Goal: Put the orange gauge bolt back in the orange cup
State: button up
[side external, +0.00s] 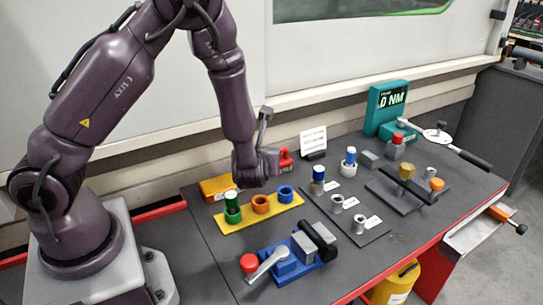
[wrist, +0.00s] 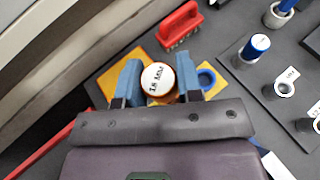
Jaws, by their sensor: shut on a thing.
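My gripper (wrist: 159,84) is shut on the orange gauge bolt (wrist: 158,78), whose round white top has black lettering. In the side external view my gripper (side external: 258,170) hangs just above and behind the yellow rack; its fingertips and the bolt cannot be made out there. The orange cup (side external: 261,203) stands in the middle of the yellow rack (side external: 246,216). A green cup with a green bolt (side external: 232,203) is to its left, and an empty-looking blue cup (side external: 285,193) to its right. In the wrist view the bolt and gripper hide most of the orange cup.
An orange box (side external: 217,187) and a red brush (wrist: 180,25) lie behind the rack. A grey plate (side external: 358,234) with metal cups is to the right. A blue vise (side external: 285,265) stands in front. A torque tester (side external: 386,105) is at the back right.

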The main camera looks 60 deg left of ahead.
jog(key=shift+f, duration=2.85)
jog(key=shift+f, duration=1.85)
jog(key=o, duration=1.1)
jog(key=shift+d, duration=0.1)
jog(key=v, duration=1.2)
jog(key=shift+s+d, duration=0.25)
jog(key=shift+d, duration=0.05)
jog(key=shift+r, duration=0.15)
